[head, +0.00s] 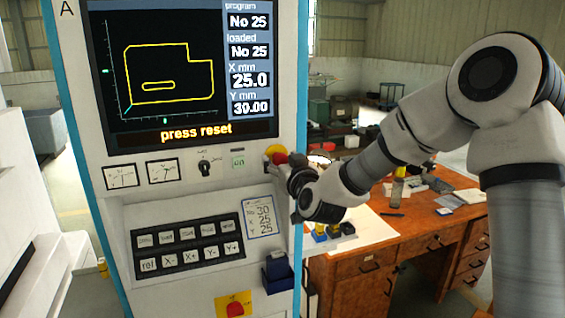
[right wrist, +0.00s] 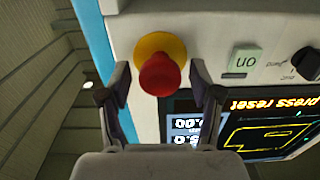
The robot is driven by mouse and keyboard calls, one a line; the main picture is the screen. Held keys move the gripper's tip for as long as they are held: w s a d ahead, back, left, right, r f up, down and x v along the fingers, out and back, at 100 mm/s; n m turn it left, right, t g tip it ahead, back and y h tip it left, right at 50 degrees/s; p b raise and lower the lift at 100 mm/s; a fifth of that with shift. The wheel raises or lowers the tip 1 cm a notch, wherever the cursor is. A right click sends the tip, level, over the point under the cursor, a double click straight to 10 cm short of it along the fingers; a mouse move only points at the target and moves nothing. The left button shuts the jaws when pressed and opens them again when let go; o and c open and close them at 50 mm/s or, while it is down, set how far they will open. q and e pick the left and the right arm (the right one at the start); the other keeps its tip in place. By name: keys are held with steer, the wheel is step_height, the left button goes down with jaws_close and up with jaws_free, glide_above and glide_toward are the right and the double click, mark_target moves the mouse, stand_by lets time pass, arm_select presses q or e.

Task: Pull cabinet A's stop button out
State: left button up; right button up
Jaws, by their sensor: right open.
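Cabinet A (head: 190,212) stands at the left of the head view, with the letter A at its top left corner. Its stop button (head: 276,152) is a red mushroom head on a yellow collar, at the right edge of the panel. In the right wrist view the red stop button (right wrist: 160,74) lies between the two fingers of my right gripper (right wrist: 160,95). The fingers are spread, one on each side, with a gap to the red head. In the head view my right gripper (head: 284,170) partly covers the button. My left gripper is not in view.
The screen (head: 165,70) reads "press reset". A green "on" button (head: 238,159) and a black rotary switch (head: 205,167) sit left of the stop button. A red-and-yellow switch (head: 235,305) is lower down. A wooden desk (head: 400,235) stands behind at right.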

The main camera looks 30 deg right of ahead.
steer(key=v, duration=1.2)
steer(key=s+a+f+n+g+y+b, duration=0.1)
steer(key=s+a+f+n+g+b, duration=0.15)
steer(key=f, duration=1.25)
steer(key=s+a+f+n+g+y+b, duration=0.15)
steer(key=f+g, duration=0.25)
steer(key=f, duration=1.1)
steer(key=s+a+f+n+g+b, duration=0.1)
steer(key=s+a+f+g+b, duration=0.15)
steer(key=f, duration=1.15)
steer(key=s+a+f+m+g+b, duration=0.1)
steer(key=s+f+g, duration=0.3)
steer(key=s+f, duration=0.4)
steer(key=s+a+f+m+g+y+b, duration=0.1)
steer(key=s+a+f+g, duration=0.3)
steer(key=s+f, duration=0.4)
steer(key=s+b, duration=0.1)
steer(key=s, duration=0.3)
steer(key=shift+s+f+m+g, duration=0.2)
steer(key=shift+f+m+g, duration=0.1)
steer(key=shift+f+m, duration=0.1)
